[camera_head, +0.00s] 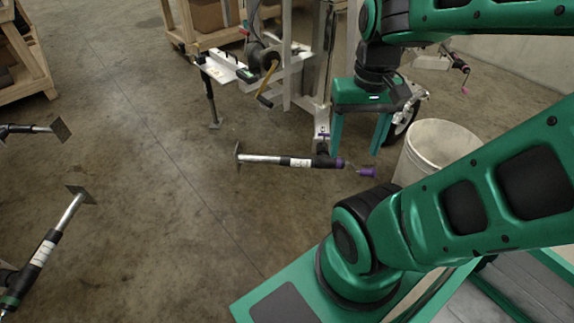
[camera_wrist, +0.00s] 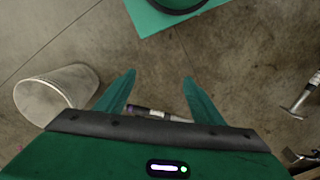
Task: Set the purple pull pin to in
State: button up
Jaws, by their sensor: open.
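A jack (camera_head: 262,159) with a silver tube and black body lies horizontally beside the trailer's front post. Its right end has a purple ring (camera_head: 340,163), and a purple crank knob (camera_head: 367,171) sits farther right. A small purple spot (camera_head: 323,136), possibly the pull pin, shows on the bracket above the black body. Its in or out position is too small to tell. My gripper (camera_head: 356,150) is open, pointing down near this end of the jack. In the wrist view, part of the jack (camera_wrist: 176,118) shows between the fingers, partly hidden by my gripper body.
A pale bucket (camera_head: 437,145) stands right of my gripper; it also shows in the wrist view (camera_wrist: 50,95). A wheel (camera_head: 402,125) is behind. Other jacks (camera_head: 62,222) are at the left. The concrete floor between is clear.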

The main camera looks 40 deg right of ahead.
aim_at(324, 135)
jog(key=z, duration=1.05)
